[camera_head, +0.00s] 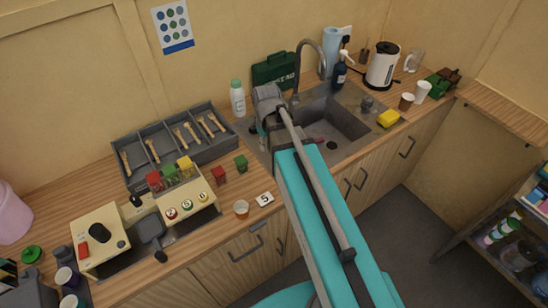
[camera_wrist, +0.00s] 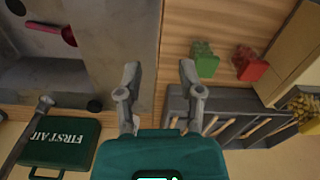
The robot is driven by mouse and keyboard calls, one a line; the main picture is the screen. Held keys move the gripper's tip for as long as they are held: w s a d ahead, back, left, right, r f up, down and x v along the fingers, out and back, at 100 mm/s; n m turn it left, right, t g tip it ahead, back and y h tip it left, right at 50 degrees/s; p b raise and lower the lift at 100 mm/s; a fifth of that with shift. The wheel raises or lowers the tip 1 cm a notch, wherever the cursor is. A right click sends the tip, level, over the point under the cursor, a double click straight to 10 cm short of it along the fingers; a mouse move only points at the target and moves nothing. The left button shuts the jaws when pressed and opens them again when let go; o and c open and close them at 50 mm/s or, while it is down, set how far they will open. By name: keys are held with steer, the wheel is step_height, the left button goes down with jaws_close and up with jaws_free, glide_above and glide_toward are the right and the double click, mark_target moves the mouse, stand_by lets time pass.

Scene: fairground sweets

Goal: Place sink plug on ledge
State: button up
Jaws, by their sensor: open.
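A small black round disc (camera_wrist: 94,105), which looks like the sink plug, lies on the back ledge (camera_wrist: 72,106) of the steel sink, near the tap (camera_wrist: 42,104). I cannot make the disc out in the head view, where my arm covers that side. My gripper (camera_wrist: 160,72) is open, with nothing between its fingers. It is over the left edge of the sink unit, to one side of the disc and apart from it. The sink basin (camera_head: 346,119) holds a dark round spot, likely the drain (camera_head: 331,145). A pink-headed utensil (camera_wrist: 68,36) lies at the basin.
The green first aid case (camera_head: 275,72) stands behind the sink, and a white bottle (camera_head: 237,98) left of it. The grey cutlery tray (camera_head: 166,163), green block (camera_head: 241,163) and red block (camera_head: 218,176) are on the wooden counter. A yellow sponge (camera_head: 388,118) lies right of the basin.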

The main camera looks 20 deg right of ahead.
steer(key=s+m, duration=0.5)
steer(key=s, duration=0.2)
